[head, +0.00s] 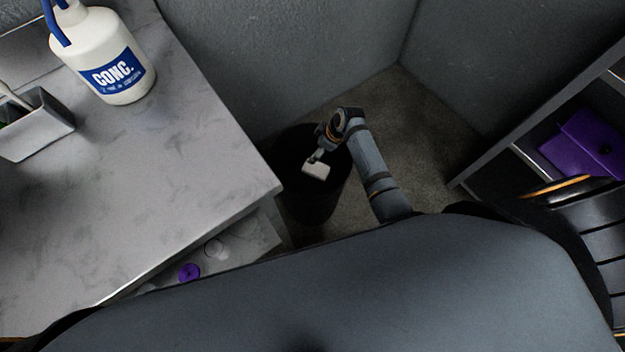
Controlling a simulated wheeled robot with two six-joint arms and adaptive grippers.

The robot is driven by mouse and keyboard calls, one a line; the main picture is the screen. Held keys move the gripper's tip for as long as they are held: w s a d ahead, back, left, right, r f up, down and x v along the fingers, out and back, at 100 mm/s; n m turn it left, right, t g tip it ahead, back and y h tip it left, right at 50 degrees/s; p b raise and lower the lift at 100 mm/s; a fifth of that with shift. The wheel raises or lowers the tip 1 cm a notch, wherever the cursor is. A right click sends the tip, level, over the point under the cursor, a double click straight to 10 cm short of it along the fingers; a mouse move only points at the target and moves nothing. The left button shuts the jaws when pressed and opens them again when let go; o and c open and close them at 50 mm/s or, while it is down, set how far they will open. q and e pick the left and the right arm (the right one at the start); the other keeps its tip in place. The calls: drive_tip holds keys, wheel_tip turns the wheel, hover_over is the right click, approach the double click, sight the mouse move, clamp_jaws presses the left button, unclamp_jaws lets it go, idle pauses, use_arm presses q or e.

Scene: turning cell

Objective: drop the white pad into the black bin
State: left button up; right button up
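The black bin (312,203) stands on the floor in the corner, right of the grey worktop. The small white pad (317,170) shows over the bin's dark opening. My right gripper (315,158) reaches down over the bin, and its fingertips meet the pad's upper edge, so it appears shut on the pad. The fingers are small and partly dark against the bin. How far the pad is above or inside the rim I cannot tell. My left gripper is not in view.
A grey worktop (130,200) on the left carries a white CONC. bottle (105,60) and a small grey holder (38,125). A purple round item (189,272) lies on a lower shelf. A shelf unit with a purple box (590,143) stands right. Bare floor (420,120) lies behind my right arm.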

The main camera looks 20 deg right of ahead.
drive_tip(key=shift+r, duration=0.1)
drive_tip(key=v, duration=1.2)
idle(0.4)
drive_tip(key=s+d+r+m+h, duration=0.1)
drive_tip(key=s+d+m+h, duration=0.15)
drive_tip(key=s+m, duration=0.4)
drive_tip(key=s+d+r+m+h, duration=0.2)
drive_tip(key=s+d+m, duration=0.1)
drive_tip(key=s, duration=0.7)
wheel_tip(320, 180, down, 21)
drive_tip(key=s+d+p, duration=0.2)
drive_tip(key=d+p, duration=0.1)
drive_tip(key=p, duration=0.1)
drive_tip(key=s+f+p, duration=0.1)
drive_tip(key=s+f, duration=0.5)
drive_tip(key=s, duration=0.3)
drive_tip(key=s+f+g+p, duration=0.1)
drive_tip(key=s+f+p, duration=0.1)
drive_tip(key=s+f, duration=0.5)
drive_tip(key=s, duration=0.2)
drive_tip(key=shift+s+d+f+g+p, duration=0.25)
drive_tip(key=shift+s+d+g+p, duration=0.05)
drive_tip(key=shift+s+d, duration=0.1)
